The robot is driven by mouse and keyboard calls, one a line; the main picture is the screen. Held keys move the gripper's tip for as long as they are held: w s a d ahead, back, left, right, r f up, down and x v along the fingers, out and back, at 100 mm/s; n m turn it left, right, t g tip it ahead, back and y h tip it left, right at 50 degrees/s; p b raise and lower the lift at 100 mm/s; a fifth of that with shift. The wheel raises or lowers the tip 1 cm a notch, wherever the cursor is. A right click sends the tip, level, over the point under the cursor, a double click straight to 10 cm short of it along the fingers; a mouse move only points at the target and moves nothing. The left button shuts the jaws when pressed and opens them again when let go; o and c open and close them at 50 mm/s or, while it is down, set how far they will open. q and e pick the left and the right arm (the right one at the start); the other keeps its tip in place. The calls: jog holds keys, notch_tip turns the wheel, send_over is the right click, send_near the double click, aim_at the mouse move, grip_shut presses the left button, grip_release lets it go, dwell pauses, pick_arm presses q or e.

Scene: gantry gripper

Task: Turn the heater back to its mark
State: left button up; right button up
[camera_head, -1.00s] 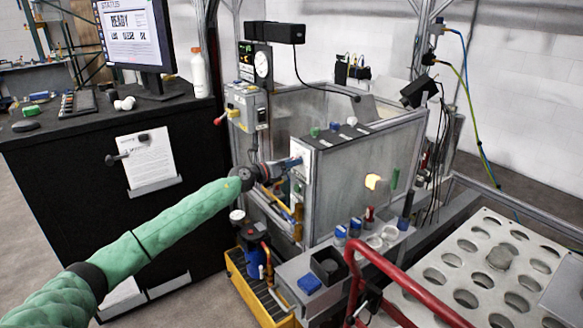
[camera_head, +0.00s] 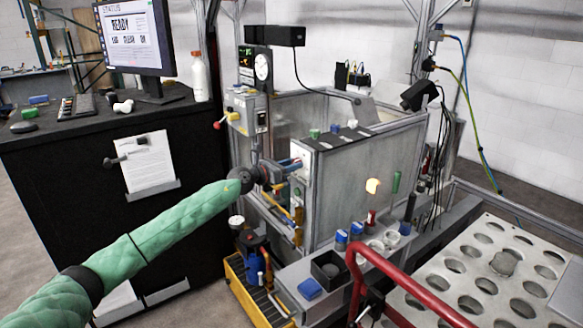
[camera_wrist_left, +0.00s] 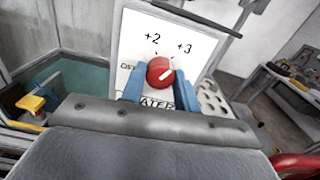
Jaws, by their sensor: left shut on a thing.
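The heater dial is a red round knob (camera_wrist_left: 160,71) on a white panel (camera_wrist_left: 205,45), seen in the left wrist view. The panel carries the marks +2 and +3, and partly hidden lettering below. A pale pointer line on the knob slants up and to the right; its exact reading is unclear. The blue fingers of my left gripper (camera_wrist_left: 161,90) stand on both sides of the knob, shut on it. In the head view my left gripper (camera_head: 296,164) is against the white panel (camera_head: 300,158) on the enclosure's near corner, hiding the knob. My right gripper is not in view.
A clear-walled enclosure (camera_head: 365,165) stands behind the panel. A grey control box (camera_head: 246,110) with a red-tipped lever is just left of it. A yellow tray (camera_head: 236,275) with a blue device is below. A red rail (camera_head: 400,275) crosses the lower right, before a perforated plate.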

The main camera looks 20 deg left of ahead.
pick_arm(q)
jog(key=shift+f, duration=0.2)
jog(key=o, duration=1)
jog(key=shift+c, duration=0.2)
jog(key=shift+r, duration=0.1)
jog(key=shift+s+a, duration=0.1)
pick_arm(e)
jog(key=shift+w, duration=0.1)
pick_arm(q)
jog(key=b+v, duration=0.1)
jog(key=v, duration=0.6)
jog(key=shift+s+a+b, duration=0.15)
jog(key=shift+s+b, duration=0.1)
jog(key=shift+b, duration=0.15)
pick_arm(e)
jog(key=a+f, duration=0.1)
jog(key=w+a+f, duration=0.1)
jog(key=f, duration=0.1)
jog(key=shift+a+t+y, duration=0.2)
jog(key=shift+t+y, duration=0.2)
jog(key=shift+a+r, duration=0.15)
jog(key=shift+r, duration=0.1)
